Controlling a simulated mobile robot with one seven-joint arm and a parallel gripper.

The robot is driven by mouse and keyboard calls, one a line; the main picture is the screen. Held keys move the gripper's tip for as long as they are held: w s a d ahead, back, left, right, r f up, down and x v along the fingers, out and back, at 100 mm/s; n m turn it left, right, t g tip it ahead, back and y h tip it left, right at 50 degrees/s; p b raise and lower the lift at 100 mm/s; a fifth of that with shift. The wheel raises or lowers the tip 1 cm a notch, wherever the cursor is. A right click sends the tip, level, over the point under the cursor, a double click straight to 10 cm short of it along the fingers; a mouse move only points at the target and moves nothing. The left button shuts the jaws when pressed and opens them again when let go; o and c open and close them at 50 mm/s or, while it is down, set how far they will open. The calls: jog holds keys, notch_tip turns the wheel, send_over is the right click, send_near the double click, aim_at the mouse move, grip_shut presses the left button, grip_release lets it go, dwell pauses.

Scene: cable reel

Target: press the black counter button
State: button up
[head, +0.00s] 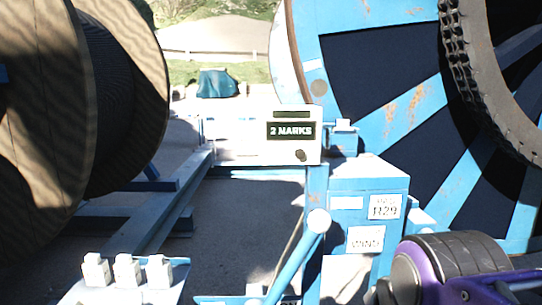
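The black counter button (300,155) is a small dark round knob low on the right of the front face of a white counter box (240,143). The box stands near the middle of the view on a blue frame. Its dark display (291,131) reads "2 MARKS". Nothing covers the button. A purple and black part of my arm shows at the lower right, below and to the right of the box and apart from it. My gripper's fingers do not show.
A blue cabinet (345,184) labelled "R29" and "WIND" stands right of the box. A large blue reel (375,20) with a chain fills the right. A wooden cable drum (45,120) fills the left. Blue rails and small white blocks (127,271) lie in front.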

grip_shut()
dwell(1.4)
